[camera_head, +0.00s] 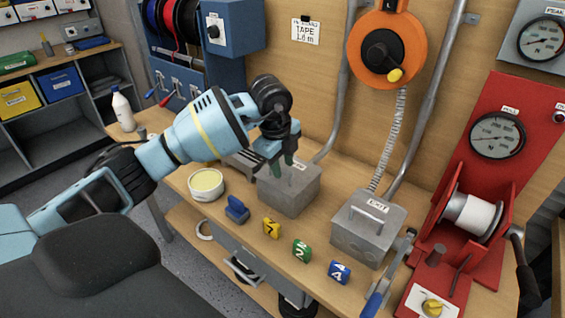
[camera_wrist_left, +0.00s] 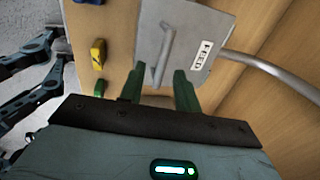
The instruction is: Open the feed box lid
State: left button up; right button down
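The feed box (camera_head: 290,193) is a grey metal box on the bench, left of the similar exit box. Its lid (camera_wrist_left: 195,30) shows in the left wrist view with a bar handle (camera_wrist_left: 165,55) and a FEED label; the lid looks closed. My left gripper (camera_head: 284,160) is over the box, fingers pointing down and hiding part of the lid and handle. In the wrist view the green fingers (camera_wrist_left: 159,82) are apart, with the near end of the handle lined up between them. I cannot tell whether they touch it. My right gripper is not in view.
The exit box (camera_head: 365,232) stands to the right, with a hose rising from it. Numbered yellow (camera_head: 271,227), green (camera_head: 302,250) and blue (camera_head: 339,272) blocks line the bench front. A tub (camera_head: 206,185) stands left of the feed box. A red winder (camera_head: 480,190) stands at right.

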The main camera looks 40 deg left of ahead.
pick_arm(q)
grip_shut()
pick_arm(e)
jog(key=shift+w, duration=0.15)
pick_arm(q)
jog(key=shift+w+r, duration=0.15)
